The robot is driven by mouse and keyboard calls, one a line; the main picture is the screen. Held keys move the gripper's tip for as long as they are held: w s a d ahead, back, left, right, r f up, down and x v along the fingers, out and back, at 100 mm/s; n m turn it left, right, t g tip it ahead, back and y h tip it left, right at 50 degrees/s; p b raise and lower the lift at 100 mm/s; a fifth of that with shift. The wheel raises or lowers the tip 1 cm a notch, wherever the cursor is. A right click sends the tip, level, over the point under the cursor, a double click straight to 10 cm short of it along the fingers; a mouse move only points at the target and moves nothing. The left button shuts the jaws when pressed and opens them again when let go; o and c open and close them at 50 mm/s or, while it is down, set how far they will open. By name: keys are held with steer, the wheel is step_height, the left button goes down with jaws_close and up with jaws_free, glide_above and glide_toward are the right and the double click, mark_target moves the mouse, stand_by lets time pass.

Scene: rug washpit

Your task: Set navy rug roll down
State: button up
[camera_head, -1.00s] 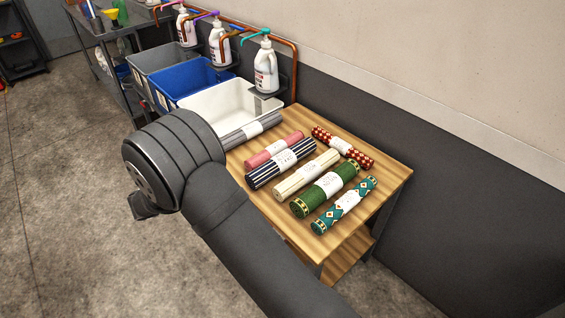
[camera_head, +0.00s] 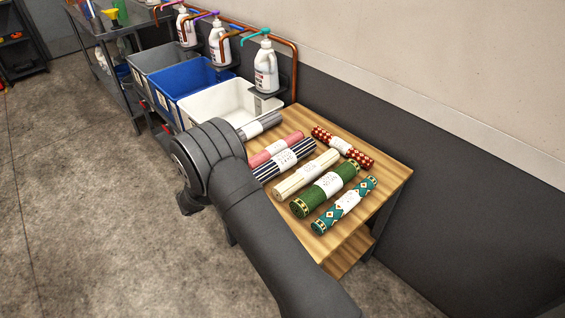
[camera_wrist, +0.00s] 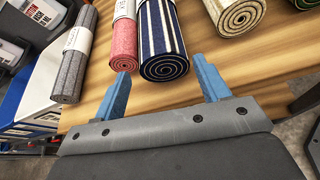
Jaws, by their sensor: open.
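The navy rug roll (camera_head: 286,162) has white stripes and a white paper band. It lies on the wooden table (camera_head: 385,168) between a pink roll (camera_head: 277,149) and a cream roll (camera_head: 306,174). In the head view my arm hides its near end. In the wrist view the navy roll (camera_wrist: 163,45) shows its spiral end just beyond my gripper (camera_wrist: 160,88). The two blue fingers are open and apart, one on either side of that end. The left fingertip appears near the pink roll's end (camera_wrist: 124,50). I cannot tell whether either finger touches a roll.
A grey roll (camera_head: 262,125) lies at the table's left. A green roll (camera_head: 325,188), a teal patterned roll (camera_head: 344,205) and a red dotted roll (camera_head: 343,147) lie to the right. White (camera_head: 205,106), blue (camera_head: 186,90) and grey (camera_head: 150,66) bins stand beyond the table.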

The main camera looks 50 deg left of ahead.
steer(key=x, duration=0.5)
steer(key=shift+w+d+f, duration=0.1)
steer(key=shift+w+f, duration=0.15)
steer(key=shift+f, duration=0.05)
steer(key=shift+c, duration=0.2)
steer(key=c, duration=1.1)
steer(key=shift+r, duration=0.1)
